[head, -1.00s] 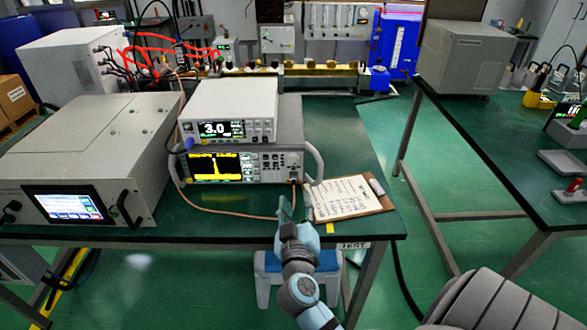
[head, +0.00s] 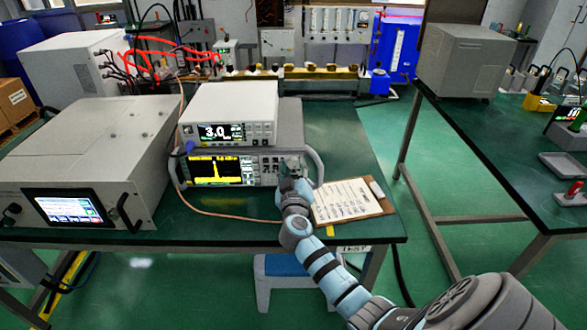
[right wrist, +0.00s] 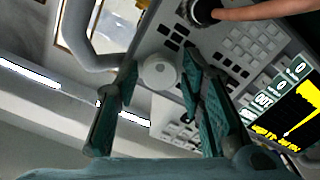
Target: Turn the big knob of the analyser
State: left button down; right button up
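The analyser (head: 262,171) is the lower instrument with a yellow trace on a black screen, under a smaller meter (head: 229,114). Its big pale round knob (right wrist: 160,72) shows in the right wrist view. My right gripper (right wrist: 158,68) is open, one finger on each side of the knob in that view, with gaps showing. I cannot tell how far the tips are from the panel. In the head view my right gripper (head: 291,172) is at the right end of the analyser's front and hides the knob. My left gripper is not in view.
A black connector (right wrist: 203,12) with an orange cable sits on the panel near the knob. The analyser's grey handle (right wrist: 84,45) is close to my left-hand finger there. A clipboard (head: 348,201) lies right of the analyser. A large grey box (head: 85,160) stands left.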

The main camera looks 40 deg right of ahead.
grip_shut()
jog(key=shift+n, duration=0.4)
jog(key=n, duration=0.2)
jog(key=shift+n, duration=0.4)
jog(key=shift+n+p, duration=0.3)
jog(key=shift+n, duration=1.8)
grip_release()
